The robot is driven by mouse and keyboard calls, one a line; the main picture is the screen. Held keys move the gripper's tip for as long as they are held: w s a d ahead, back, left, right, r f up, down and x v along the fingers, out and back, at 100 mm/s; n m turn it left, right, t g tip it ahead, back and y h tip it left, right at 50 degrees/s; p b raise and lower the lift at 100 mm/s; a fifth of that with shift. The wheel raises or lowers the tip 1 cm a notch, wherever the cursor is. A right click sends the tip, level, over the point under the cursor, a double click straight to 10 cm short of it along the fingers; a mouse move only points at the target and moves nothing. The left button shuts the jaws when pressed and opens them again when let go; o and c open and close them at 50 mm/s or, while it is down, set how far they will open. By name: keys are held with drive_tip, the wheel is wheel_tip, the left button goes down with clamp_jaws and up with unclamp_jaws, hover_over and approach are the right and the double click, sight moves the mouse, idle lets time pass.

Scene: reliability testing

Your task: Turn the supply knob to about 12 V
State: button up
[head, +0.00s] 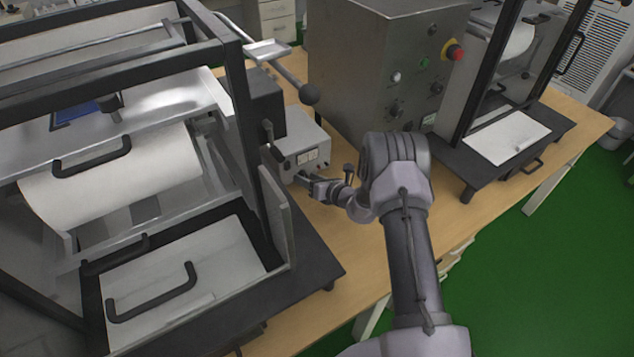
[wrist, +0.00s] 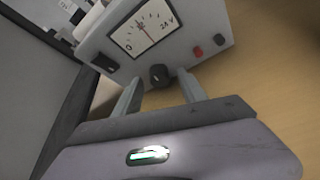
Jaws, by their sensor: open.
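The power supply (head: 308,136) is a small light-grey box between the left machine and the large grey cabinet. In the wrist view, the supply (wrist: 185,25) shows a white meter (wrist: 140,35) marked 0 to 24 V, with its thin needle near mid-scale; the exact reading is too small to tell. The black supply knob (wrist: 158,74) is below the meter. My gripper (wrist: 159,79) is open, with one finger on each side of the knob; contact cannot be told. In the head view my gripper (head: 303,178) is at the supply's front, hiding the knob.
A black switch (wrist: 105,63) is left of the knob; red (wrist: 198,52) and black (wrist: 219,39) terminals are right. The left machine's dark frame (head: 275,205) stands close beside my gripper. The grey cabinet (head: 365,60) stands behind. Bare wooden bench (head: 355,255) lies in front.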

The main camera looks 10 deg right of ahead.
drive_tip(key=p+v, duration=0.4)
drive_tip(key=v, duration=1.3)
drive_tip(key=shift+f, duration=0.15)
